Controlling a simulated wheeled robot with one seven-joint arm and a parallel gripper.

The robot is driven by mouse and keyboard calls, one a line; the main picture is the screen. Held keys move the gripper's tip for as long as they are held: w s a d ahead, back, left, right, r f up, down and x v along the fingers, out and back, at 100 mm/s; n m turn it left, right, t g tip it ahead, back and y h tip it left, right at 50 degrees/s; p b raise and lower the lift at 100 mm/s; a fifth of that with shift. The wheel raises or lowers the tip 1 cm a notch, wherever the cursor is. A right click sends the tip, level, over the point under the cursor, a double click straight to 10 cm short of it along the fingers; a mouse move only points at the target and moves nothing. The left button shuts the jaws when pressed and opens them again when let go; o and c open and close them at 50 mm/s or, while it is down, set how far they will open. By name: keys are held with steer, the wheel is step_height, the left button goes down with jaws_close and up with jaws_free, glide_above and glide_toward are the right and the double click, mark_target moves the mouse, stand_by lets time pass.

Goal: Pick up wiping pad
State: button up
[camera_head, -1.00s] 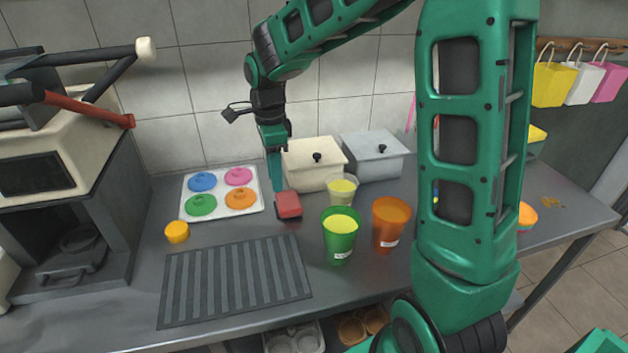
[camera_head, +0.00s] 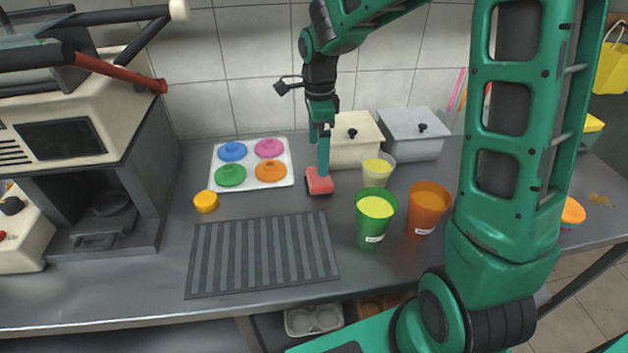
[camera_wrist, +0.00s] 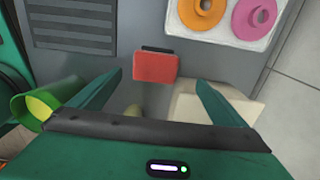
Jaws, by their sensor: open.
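The wiping pad is a small red block (camera_head: 319,184) with a dark underside, lying on the grey counter to the right of the white tray. It also shows in the wrist view (camera_wrist: 156,68). My gripper (camera_head: 322,168) points down at the pad from above, and its fingers partly cover the pad in the head view. In the wrist view the two teal fingers (camera_wrist: 160,79) are spread wide, and the pad shows between and just beyond their tips. The fingers do not clasp it. The height of the fingertips above the counter is hard to tell.
A white tray (camera_head: 216,181) with coloured lids is left of the pad. A cream lidded box (camera_head: 352,150) and a clear yellow-filled cup (camera_head: 377,173) stand close at right. Green (camera_head: 374,228) and orange (camera_head: 427,210) cups stand nearer. A ribbed grey mat (camera_head: 262,256) lies in front.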

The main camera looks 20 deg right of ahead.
mark_target(320, 180)
steer(key=shift+s+d+f, duration=0.1)
steer(key=shift+s+f, duration=0.1)
steer(key=shift+f, duration=1.75)
steer(key=shift+s+d+f, duration=0.1)
steer(key=shift+s+f, duration=0.05)
steer(key=shift+f, duration=1.8)
steer(key=shift+c, duration=0.3)
steer(key=c, duration=1.1)
steer(key=shift+o, duration=0.2)
